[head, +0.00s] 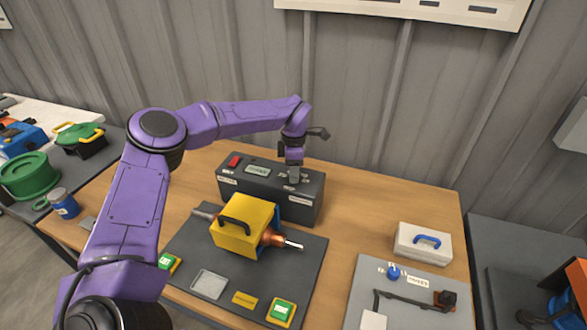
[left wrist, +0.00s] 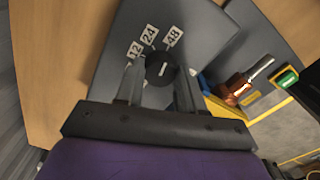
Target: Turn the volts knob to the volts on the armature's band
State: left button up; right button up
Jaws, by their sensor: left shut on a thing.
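The volts knob (left wrist: 158,70) is a round black dial on the sloping dark panel (left wrist: 110,70) of the supply box. Labels 12 (left wrist: 134,49), 24 (left wrist: 149,34) and 48 (left wrist: 173,36) stand around it. A short white mark shows on the knob; I cannot tell which label it points to. My left gripper (left wrist: 160,76) is shut on the knob, one finger on each side; in the head view it (head: 293,172) covers the knob. The armature (head: 272,238), copper with a steel shaft, lies partly under a yellow cover (head: 240,238). I cannot read its band. My right gripper is not in view.
The supply box (head: 290,205) has a red switch (head: 234,161) and a small display (head: 257,169). A dark mat (head: 185,255) bears the armature stand and a green button (head: 281,311). A white case (head: 422,245) with a blue handle stands right. Bare wood lies between.

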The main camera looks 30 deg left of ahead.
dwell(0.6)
pick_arm(q)
jog(key=o, duration=1)
jog(key=shift+r, duration=0.4)
notch_tip(320, 180, up, 10)
jog(key=shift+a+f+b, duration=0.1)
jog(key=shift+f+b, duration=0.05)
jog(key=shift+b, duration=1.1)
jog(key=shift+s, duration=0.1)
